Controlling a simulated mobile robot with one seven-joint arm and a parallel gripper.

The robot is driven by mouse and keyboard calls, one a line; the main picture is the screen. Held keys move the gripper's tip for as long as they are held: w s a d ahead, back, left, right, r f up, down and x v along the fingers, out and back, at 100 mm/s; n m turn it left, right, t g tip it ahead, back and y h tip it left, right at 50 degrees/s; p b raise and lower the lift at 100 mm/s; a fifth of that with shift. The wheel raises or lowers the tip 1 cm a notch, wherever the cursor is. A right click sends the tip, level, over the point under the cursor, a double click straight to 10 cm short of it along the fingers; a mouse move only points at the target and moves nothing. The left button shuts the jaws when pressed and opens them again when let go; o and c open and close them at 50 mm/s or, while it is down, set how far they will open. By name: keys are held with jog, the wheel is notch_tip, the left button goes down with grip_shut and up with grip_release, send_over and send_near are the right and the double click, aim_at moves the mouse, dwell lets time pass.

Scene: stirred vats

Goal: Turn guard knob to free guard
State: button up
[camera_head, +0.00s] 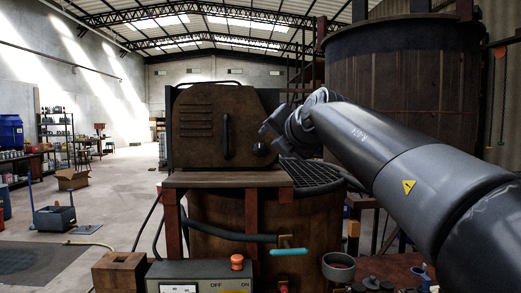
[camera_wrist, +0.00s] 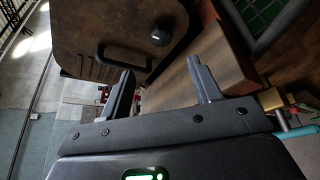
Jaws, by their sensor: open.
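The guard (camera_head: 200,125) is a rusty brown panel with slots and a dark bar handle (camera_head: 226,137). The guard knob (camera_head: 259,149) is a small round black knob near the panel's lower right. In the wrist view, the guard (camera_wrist: 85,30) fills the upper left, with the knob (camera_wrist: 161,37) right of its handle (camera_wrist: 124,58). My gripper (camera_wrist: 160,68) is open and empty, and the knob shows beyond its fingertips, apart from them. In the head view my gripper (camera_head: 268,131) is just above and right of the knob; its fingers are hard to make out.
A wooden ledge (camera_head: 225,179) runs below the guard, with a dark grate (camera_head: 310,174) to its right. A teal-handled valve (camera_head: 289,251) and a control box (camera_head: 200,276) with a red button are below. A large rusty vat (camera_head: 405,85) stands behind my arm.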

send_near(260, 149)
jog(key=shift+x, duration=0.95)
jog(key=shift+w+a+f, duration=0.1)
jog(key=shift+w+a, duration=0.15)
jog(key=shift+w, duration=0.1)
jog(key=shift+w, duration=0.1)
jog(key=shift+x, duration=2.75)
jog(key=shift+d, duration=0.1)
jog(key=shift+c, duration=0.4)
jog(key=c, duration=0.9)
